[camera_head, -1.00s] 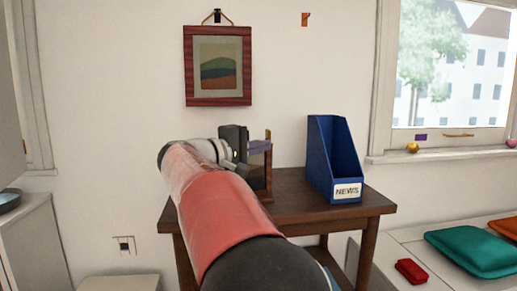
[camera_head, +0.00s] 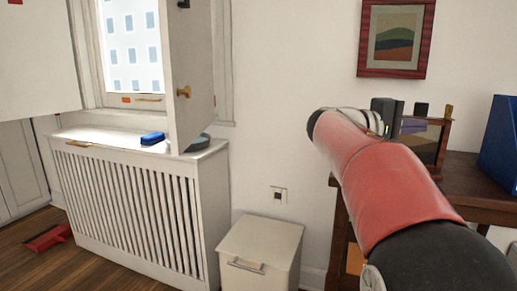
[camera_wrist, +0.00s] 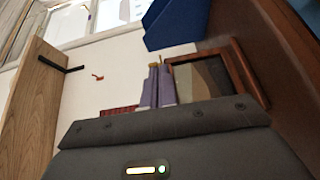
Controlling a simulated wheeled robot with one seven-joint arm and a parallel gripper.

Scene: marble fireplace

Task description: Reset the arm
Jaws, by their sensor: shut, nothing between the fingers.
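My gripper (camera_head: 412,125) is at the end of my red and black arm, which reaches forward over the dark wooden table (camera_head: 470,178) at the right of the head view. In the wrist view its two purple fingers (camera_wrist: 158,70) stand side by side, shut with nothing between them. A wooden-framed item (camera_head: 436,140) stands on the table close by the gripper; in the wrist view it is just right of the fingers (camera_wrist: 238,75). I cannot tell whether they touch.
A blue file holder (camera_head: 500,140) stands on the table at the right edge. A red-framed picture (camera_head: 424,40) hangs above. To the left are a white bin (camera_head: 260,250), a slatted radiator cover (camera_head: 140,215) with a blue object (camera_head: 152,138), and an open window shutter (camera_head: 190,80). A red dustpan-like object (camera_head: 47,238) lies on the floor.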

